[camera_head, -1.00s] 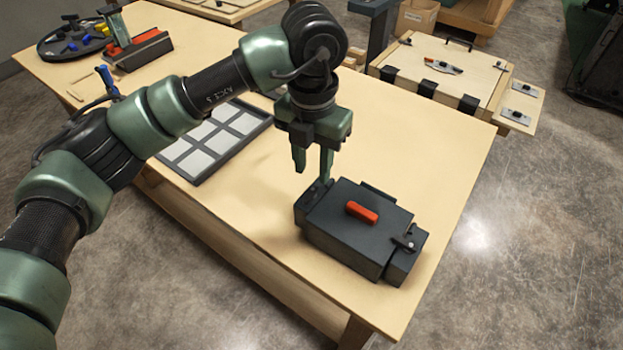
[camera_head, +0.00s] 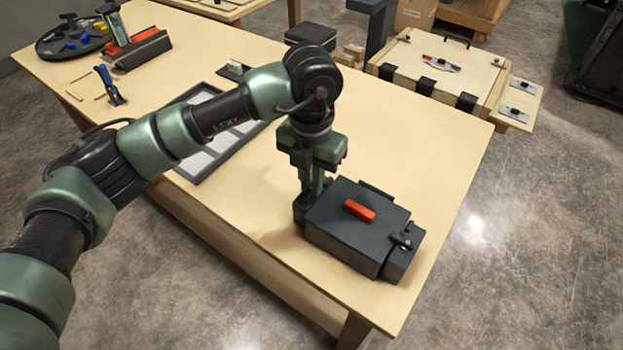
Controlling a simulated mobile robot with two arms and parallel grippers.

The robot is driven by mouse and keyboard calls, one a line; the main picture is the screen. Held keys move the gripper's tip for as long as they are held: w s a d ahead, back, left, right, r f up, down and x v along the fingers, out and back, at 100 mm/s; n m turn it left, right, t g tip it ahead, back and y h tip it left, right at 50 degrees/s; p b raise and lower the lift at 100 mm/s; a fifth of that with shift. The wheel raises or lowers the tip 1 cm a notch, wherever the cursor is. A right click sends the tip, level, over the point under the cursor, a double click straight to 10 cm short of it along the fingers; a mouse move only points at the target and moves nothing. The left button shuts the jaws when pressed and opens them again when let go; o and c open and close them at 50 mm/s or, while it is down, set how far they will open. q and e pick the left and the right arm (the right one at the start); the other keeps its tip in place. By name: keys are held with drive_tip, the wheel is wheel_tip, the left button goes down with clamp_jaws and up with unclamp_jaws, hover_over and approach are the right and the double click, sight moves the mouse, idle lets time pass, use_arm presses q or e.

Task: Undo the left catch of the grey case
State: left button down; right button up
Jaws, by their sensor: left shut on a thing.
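The dark grey case (camera_head: 345,238) lies on the table near its front right corner, with a red handle (camera_head: 360,210) on its lid. Its right catch (camera_head: 403,241) shows at the right end. My left gripper (camera_head: 311,192) is down at the left end of the case, pointing downward. It is shut on the left catch there, which my fingers and wrist mostly hide. I cannot tell how far that catch is turned. My right gripper is not in view.
A framed tray of pale squares (camera_head: 200,165) lies behind my left arm. A wooden box (camera_head: 440,65) with black straps stands beyond the table's far edge. A blue-handled tool (camera_head: 108,85) stands at the left. The table is clear right of the case.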

use_arm(q)
drive_tip(key=shift+f+m+b, duration=0.2)
drive_tip(key=shift+m+b, duration=0.1)
drive_tip(key=shift+b, duration=0.15)
drive_tip(key=shift+r+m+b, duration=0.15)
drive_tip(key=shift+m+b, duration=0.2)
drive_tip(key=shift+m, duration=0.05)
drive_tip(key=c, duration=1.5)
unclamp_jaws()
drive_tip(key=shift+o, duration=0.2)
drive_tip(key=shift+r, duration=0.1)
wheel_tip(320, 180, up, 7)
drive_tip(key=shift+f+b, duration=0.1)
drive_tip(key=shift+b, duration=0.45)
drive_tip(key=shift+r, duration=0.5)
